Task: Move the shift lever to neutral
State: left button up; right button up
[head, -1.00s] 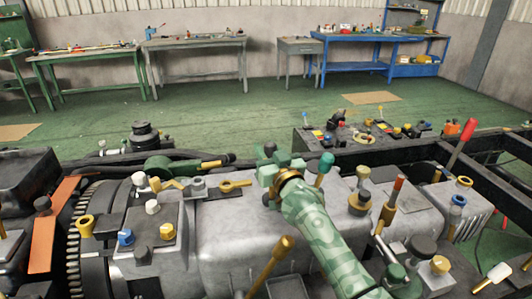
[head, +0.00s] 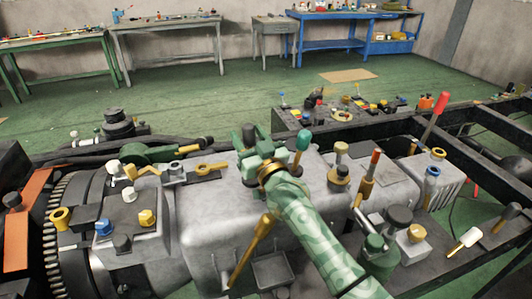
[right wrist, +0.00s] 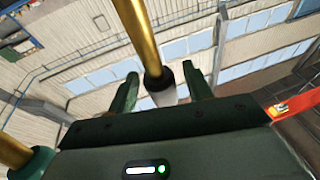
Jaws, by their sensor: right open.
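Several levers stand up from the grey gearbox housing (head: 225,215) in the head view; I cannot tell which is the shift lever. One has a teal-green knob (head: 303,140), one an orange-red tip (head: 370,165), and a gold one (head: 255,245) leans near my right forearm. A longer lever has a red handle (head: 440,110). My right gripper (head: 258,142) is open above the housing, left of the teal-knobbed lever. In the right wrist view a gold rod (right wrist: 140,35) with a dark collar and pale end shows between the open fingers; contact is unclear. My left gripper is out of view.
An orange bracket (head: 17,240) and toothed flywheel (head: 60,230) stand at left. Yellow, blue and white caps crowd the housing. Dark frame rails (head: 490,150) run at right. A tray of small parts (head: 350,113) lies behind. Workbenches (head: 345,40) line the far wall beyond open green floor.

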pick_arm(q)
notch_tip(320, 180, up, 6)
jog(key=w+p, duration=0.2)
jog(key=p, duration=0.3)
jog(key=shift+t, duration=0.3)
pick_arm(e)
jog(key=r+v, duration=0.1)
jog(key=v, duration=0.6)
jog(key=r+v, duration=0.2)
jog(key=v, duration=0.5)
jog(key=shift+v, duration=0.75)
